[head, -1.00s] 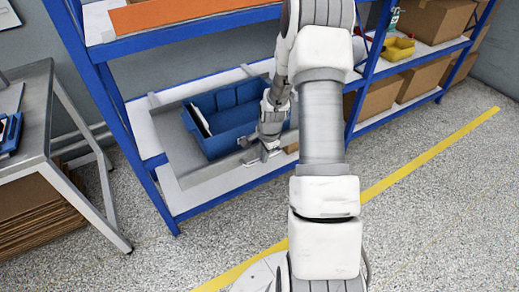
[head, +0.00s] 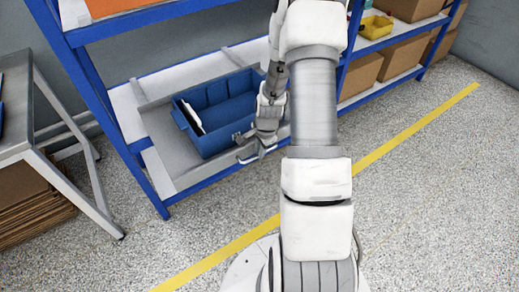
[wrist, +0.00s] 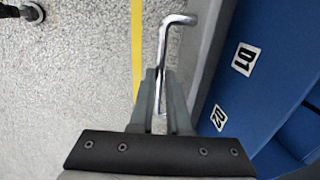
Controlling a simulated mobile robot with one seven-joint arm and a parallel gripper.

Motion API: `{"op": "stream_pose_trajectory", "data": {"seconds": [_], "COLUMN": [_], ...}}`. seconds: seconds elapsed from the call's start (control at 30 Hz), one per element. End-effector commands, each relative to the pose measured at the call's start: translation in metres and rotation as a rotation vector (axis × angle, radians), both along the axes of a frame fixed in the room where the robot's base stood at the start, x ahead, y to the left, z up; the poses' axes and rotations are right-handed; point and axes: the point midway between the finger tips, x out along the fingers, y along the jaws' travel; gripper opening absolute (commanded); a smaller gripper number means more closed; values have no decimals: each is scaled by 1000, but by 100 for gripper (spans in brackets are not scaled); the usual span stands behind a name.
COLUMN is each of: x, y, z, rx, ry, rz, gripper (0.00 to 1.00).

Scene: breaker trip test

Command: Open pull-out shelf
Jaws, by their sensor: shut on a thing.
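The pull-out shelf is a grey tray (head: 160,140) on the lowest visible level of the blue rack, carrying a blue bin (head: 215,141). My gripper (head: 252,153) is at the shelf's front edge. In the wrist view, my gripper (wrist: 161,100) is shut on a bent chrome handle (wrist: 163,45), its fingers on both sides of the bar. The shelf's grey front edge (wrist: 209,75) runs just right of the handle, with the bin's labels D1 and D2 beyond.
A blue rack post (head: 95,110) stands left of the shelf. A grey table (head: 15,110) with stacked cardboard below stands at the left. Cardboard boxes (head: 405,58) and a yellow bin (head: 376,26) fill the right bay. The floor in front is clear, with a yellow line (head: 400,140).

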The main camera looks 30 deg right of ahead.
Motion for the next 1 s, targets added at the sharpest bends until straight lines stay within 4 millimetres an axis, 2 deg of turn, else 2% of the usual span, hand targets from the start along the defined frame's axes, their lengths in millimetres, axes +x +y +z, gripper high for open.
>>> {"op": "stream_pose_trajectory", "data": {"seconds": [0.2, 0.23, 0.37, 0.63, 0.77, 0.87, 1.0], "x": [-1, -1, 0, 0, -1, -3, -8], "y": [0, 0, 0, 0, 0, -1, -1], "z": [0, 0, 0, 0, 7, 21, 50], "rx": [0, 0, 0, 0, -1, -2, -2], "ry": [2, 2, 1, 0, -1, -2, -3], "rz": [-1, -1, -1, 0, 0, -1, 0], "gripper": [0, 20, 44, 45, 45, 45, 45]}}
